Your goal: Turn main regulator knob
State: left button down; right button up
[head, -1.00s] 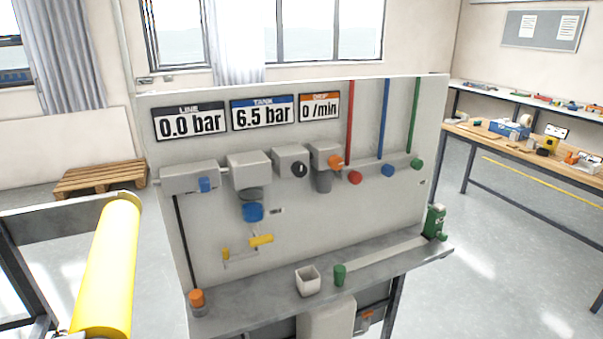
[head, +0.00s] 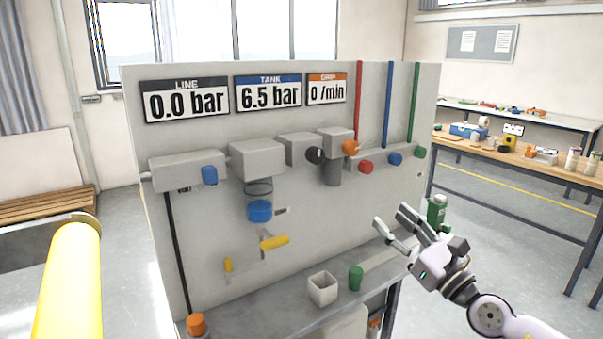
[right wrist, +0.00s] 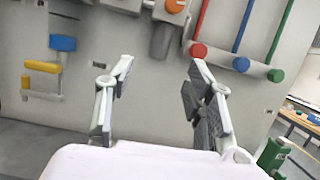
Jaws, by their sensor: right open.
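The panel (head: 290,225) carries a row of grey units with knobs. A black round knob (head: 315,155) sits on a grey box in the middle; I take it as the main regulator knob, but no label on it can be read. An orange knob (head: 351,147) is just right of it and also shows at the top of the right wrist view (right wrist: 175,5). A blue knob (head: 209,174) is on the left unit. My right gripper (head: 391,217) is open and empty, below and right of these knobs, in front of the panel. It also shows open in the right wrist view (right wrist: 160,80).
Red (head: 366,167), blue (head: 395,159) and green (head: 420,151) knobs end coloured pipes at the right. Yellow handles (head: 274,242) sit lower. A white cup (head: 322,289) and a green piece (head: 356,278) stand on the shelf. Displays read 0.0 bar, 6.5 bar and 0 /min.

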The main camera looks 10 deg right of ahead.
jog(key=s+a+r+n+y, duration=0.3)
jog(key=a+r+n, duration=0.2)
jog(key=a, duration=0.1)
jog(key=p, duration=0.5)
send_near(319, 158)
jog(key=shift+g, duration=0.3)
jog(key=p+x, duration=0.3)
jog(key=x, duration=0.6)
jog(key=shift+w+a+r, duration=0.1)
jog(key=shift+w+r, duration=0.15)
jog(key=shift+r, duration=0.05)
pick_arm(q)
notch_tip(319, 158, up, 8)
jog(key=shift+w+a, duration=0.2)
jog(key=shift+a, duration=0.2)
jog(key=shift+f, duration=0.1)
pick_arm(e)
jog(key=c, duration=1.1)
grip_shut()
pick_arm(q)
jog(key=shift+p, duration=0.35)
